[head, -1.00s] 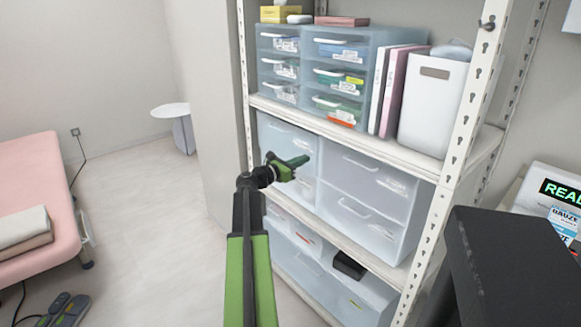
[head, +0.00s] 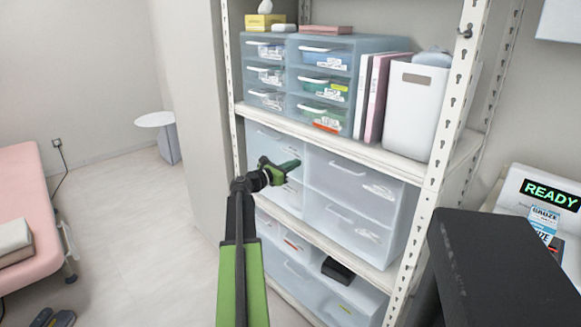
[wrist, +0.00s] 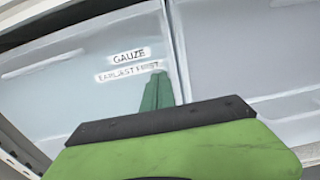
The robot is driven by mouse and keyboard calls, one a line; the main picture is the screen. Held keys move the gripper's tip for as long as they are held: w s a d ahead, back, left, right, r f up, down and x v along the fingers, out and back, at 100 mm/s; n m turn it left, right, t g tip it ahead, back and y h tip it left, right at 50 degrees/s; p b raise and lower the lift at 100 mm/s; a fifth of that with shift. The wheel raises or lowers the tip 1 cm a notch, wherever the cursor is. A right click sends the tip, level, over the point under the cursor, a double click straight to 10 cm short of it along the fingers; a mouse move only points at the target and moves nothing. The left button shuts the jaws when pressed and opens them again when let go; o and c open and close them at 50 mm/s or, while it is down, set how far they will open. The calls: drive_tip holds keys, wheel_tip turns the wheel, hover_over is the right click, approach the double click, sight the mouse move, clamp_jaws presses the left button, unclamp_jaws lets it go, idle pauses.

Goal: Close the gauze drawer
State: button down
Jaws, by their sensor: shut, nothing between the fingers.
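The gauze drawer (head: 268,148) is a frosted, translucent drawer at the left of the middle shelf. In the wrist view its front (wrist: 60,100) carries labels reading "GAUZE" and "EARLIEST FIRST". My gripper (head: 291,165) is shut and empty, its green fingers pointing at this drawer front. In the wrist view the shut fingertips (wrist: 157,88) overlap the front just below the labels, near its right edge. I cannot tell whether they touch it. My arm and gripper hide part of the drawer front, and how far it stands out is unclear.
Two stacked frosted drawers (head: 352,180) stand to the right on the same shelf. The white rack post (head: 440,165) rises at the right. Small drawer units (head: 325,52), binders and a white bin (head: 414,108) fill the shelf above.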

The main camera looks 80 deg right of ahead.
drive_tip(key=shift+s+d+r, duration=0.25)
drive_tip(key=shift+d+r, duration=0.1)
drive_tip(key=shift+d, duration=0.15)
drive_tip(key=v, duration=1.5)
drive_tip(key=shift+f, duration=0.4)
drive_tip(key=shift+a, duration=0.1)
